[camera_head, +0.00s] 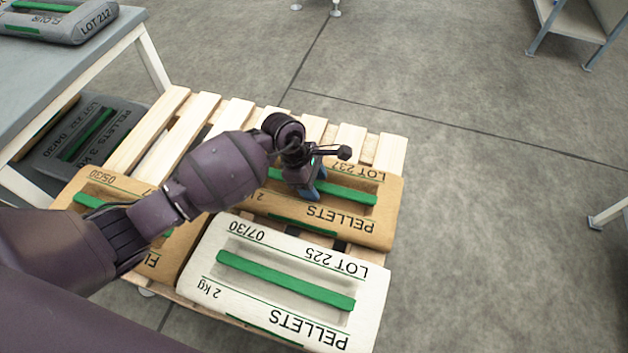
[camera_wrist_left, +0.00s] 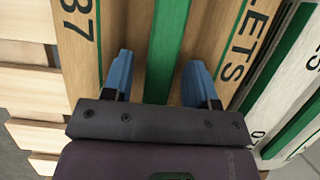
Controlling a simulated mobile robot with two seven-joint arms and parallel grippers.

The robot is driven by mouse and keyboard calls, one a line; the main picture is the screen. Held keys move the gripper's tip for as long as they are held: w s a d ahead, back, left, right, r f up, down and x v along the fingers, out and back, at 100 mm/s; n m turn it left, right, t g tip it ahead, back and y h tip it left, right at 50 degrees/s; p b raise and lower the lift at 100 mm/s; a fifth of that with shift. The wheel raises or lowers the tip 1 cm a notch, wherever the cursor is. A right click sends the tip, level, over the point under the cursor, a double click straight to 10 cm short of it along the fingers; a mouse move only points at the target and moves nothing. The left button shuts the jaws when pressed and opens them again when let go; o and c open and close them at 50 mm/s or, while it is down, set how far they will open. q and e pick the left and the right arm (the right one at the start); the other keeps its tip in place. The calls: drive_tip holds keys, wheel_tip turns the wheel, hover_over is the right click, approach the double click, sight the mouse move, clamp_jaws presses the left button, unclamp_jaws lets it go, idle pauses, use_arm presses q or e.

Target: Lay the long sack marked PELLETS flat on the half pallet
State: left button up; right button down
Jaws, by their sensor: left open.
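A tan sack marked PELLETS, LOT 237 (camera_head: 345,222), lies flat on the slatted wooden pallet (camera_head: 150,150). My left gripper (camera_head: 313,186) is at this sack, open, with its blue fingers on either side of the green strip. The left wrist view shows the strip (camera_wrist_left: 168,40) between the open fingers; they do not grip it. A white sack marked PELLETS, LOT 225, 2 kg (camera_head: 240,245), lies flat on the near part of the pallet. My right gripper is out of view.
Another tan sack (camera_head: 90,182), partly hidden by my left arm, lies at the pallet's left. A grey table (camera_head: 60,75) at the upper left bears a grey FLOUR sack (camera_head: 60,25). The pallet's far slats are bare. Open floor (camera_head: 500,220) extends to the right.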

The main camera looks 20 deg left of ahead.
use_arm(q)
drive_tip(key=shift+a+r, duration=0.15)
drive_tip(key=shift+r, duration=0.3)
drive_tip(key=p+v, duration=0.3)
drive_tip(key=v, duration=0.8)
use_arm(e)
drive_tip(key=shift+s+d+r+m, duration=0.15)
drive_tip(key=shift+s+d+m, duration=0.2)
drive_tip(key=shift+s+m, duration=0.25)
use_arm(q)
drive_tip(key=shift+s, duration=0.15)
